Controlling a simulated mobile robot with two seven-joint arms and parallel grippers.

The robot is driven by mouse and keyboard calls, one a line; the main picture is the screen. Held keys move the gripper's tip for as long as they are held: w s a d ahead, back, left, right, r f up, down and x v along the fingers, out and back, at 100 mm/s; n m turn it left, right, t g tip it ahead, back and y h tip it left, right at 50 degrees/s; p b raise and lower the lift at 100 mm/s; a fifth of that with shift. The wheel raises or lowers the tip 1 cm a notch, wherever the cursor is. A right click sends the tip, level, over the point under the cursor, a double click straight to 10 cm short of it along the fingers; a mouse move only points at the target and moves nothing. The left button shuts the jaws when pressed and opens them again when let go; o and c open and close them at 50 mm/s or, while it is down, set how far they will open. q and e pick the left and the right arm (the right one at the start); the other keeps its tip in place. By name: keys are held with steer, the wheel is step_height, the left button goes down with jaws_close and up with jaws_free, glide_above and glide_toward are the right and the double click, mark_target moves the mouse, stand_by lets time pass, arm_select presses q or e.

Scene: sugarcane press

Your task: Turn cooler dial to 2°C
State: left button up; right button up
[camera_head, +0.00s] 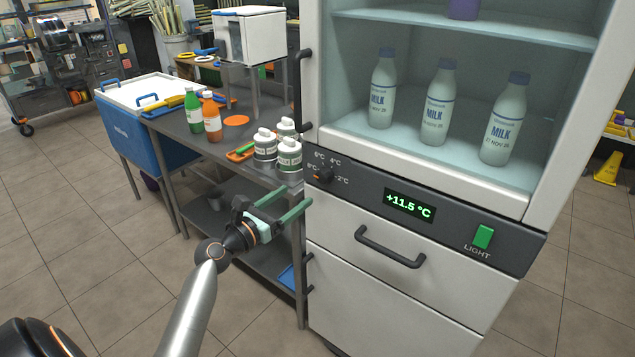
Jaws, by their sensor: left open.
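The cooler (400,270) is a white cabinet with milk bottles behind its upper opening. Its dark control panel carries a small round dial (325,174) at the left end, with marks around it that include 8°C, 6°C, 4°C and 2°C. The dial's exact setting is too small to tell. The green display (409,205) reads +11.5 °C. My left gripper (297,200) is open and empty, with its green fingers pointing right toward the cooler's front left edge, below and left of the dial. It appears apart from the dial. My right gripper is not in view.
A green light switch (483,237) sits at the panel's right end. A drawer handle (390,248) juts out below the display. A metal table (220,150) with bottles and several jars stands left of the cooler. Open tiled floor lies at lower left.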

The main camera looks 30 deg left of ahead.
mark_target(320, 178)
arm_select(q)
steer(key=w, duration=0.6)
steer(key=w+b, duration=0.1)
steer(key=w, duration=0.2)
steer(key=shift+w+d, duration=0.15)
steer(key=shift+d, duration=0.2)
jaws_close()
